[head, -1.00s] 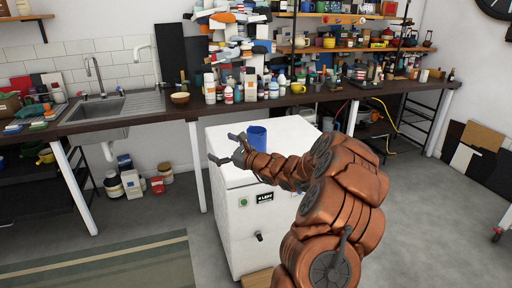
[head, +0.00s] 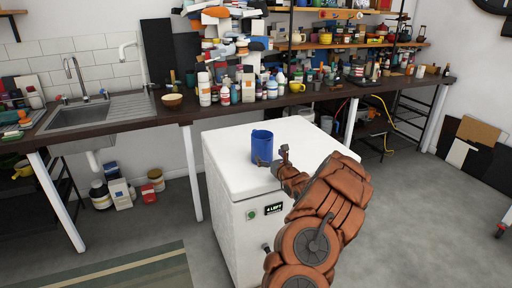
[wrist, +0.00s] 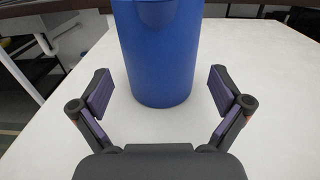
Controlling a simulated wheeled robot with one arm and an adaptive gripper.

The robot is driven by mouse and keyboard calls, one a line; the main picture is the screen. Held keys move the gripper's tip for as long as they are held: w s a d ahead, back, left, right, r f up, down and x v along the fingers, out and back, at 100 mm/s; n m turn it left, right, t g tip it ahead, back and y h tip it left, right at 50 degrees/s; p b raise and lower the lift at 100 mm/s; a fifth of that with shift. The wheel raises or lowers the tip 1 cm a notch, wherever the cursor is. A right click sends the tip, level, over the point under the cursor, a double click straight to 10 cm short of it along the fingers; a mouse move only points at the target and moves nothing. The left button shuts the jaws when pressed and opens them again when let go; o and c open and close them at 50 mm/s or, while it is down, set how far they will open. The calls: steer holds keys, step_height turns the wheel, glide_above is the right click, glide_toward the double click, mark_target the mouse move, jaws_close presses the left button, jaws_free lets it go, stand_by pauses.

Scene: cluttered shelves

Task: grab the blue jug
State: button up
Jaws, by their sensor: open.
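The blue jug (head: 262,145) stands upright on top of the white cabinet (head: 225,172). In the wrist view the jug (wrist: 160,55) fills the upper middle, and its top is cut off by the frame. My gripper (head: 272,160) is low over the cabinet top at the near side of the jug. In the wrist view my open gripper (wrist: 160,90) has one finger to the left of the jug's lower part and one to the right. There are gaps between the pads and the jug, and neither finger touches it.
The white top around the jug is otherwise clear. Behind it runs a dark counter (head: 330,100) crowded with bottles, mugs and cans. A sink (head: 85,112) is at the left. A striped rug (head: 130,272) lies on the floor in front.

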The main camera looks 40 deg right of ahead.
steer(key=shift+w+d, duration=0.25)
steer(key=shift+w, duration=0.45)
steer(key=shift+w+d, duration=0.3)
steer(key=shift+w, duration=0.3)
steer(key=shift+r+p+x, duration=0.2)
steer(key=shift+p+x, duration=0.35)
steer(key=shift+x, duration=1.7)
steer(key=shift+a, duration=0.1)
steer(key=shift+c, duration=0.2)
steer(key=c, duration=1)
steer(key=shift+c, duration=0.7)
steer(key=shift+r, duration=0.1)
